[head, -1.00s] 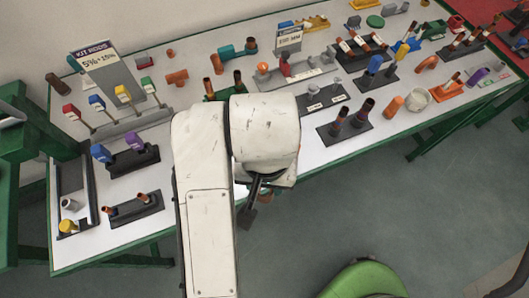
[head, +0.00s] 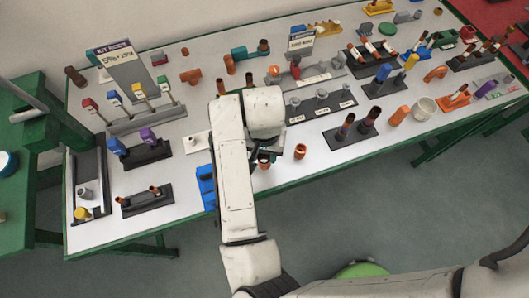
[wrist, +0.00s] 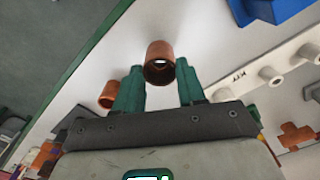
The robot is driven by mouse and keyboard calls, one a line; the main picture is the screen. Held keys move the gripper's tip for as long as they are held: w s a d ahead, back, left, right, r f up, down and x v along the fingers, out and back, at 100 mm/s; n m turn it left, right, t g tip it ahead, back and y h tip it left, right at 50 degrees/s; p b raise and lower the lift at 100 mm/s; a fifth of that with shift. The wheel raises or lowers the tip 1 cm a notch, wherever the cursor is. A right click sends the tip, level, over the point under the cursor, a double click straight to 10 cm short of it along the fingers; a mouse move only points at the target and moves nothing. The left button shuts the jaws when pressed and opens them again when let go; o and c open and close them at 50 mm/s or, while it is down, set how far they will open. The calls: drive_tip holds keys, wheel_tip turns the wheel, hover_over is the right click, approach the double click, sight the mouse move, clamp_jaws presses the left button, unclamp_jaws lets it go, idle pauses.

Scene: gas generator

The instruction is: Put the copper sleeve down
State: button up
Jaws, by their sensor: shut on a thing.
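The copper sleeve (wrist: 160,54) is a short orange-brown tube with an open end facing the wrist camera. My gripper (wrist: 159,75) is shut on it, with a green finger on each side. In the head view the sleeve (head: 264,163) shows just below my gripper (head: 264,154), over the front part of the white table (head: 330,169). My arm hides part of the grip there. I cannot tell whether the sleeve touches the tabletop.
Another copper sleeve (head: 300,151) stands close to the right; it also shows in the wrist view (wrist: 108,95). A blue tray (head: 207,187) and a white pegged rack (wrist: 265,77) are nearby. A black stand with dark tubes (head: 350,134) lies farther right. The table's green front edge is close.

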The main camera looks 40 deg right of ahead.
drive_tip(key=shift+f, duration=0.55)
drive_tip(key=shift+f, duration=0.15)
drive_tip(key=o, duration=1.1)
drive_tip(key=shift+c, duration=0.2)
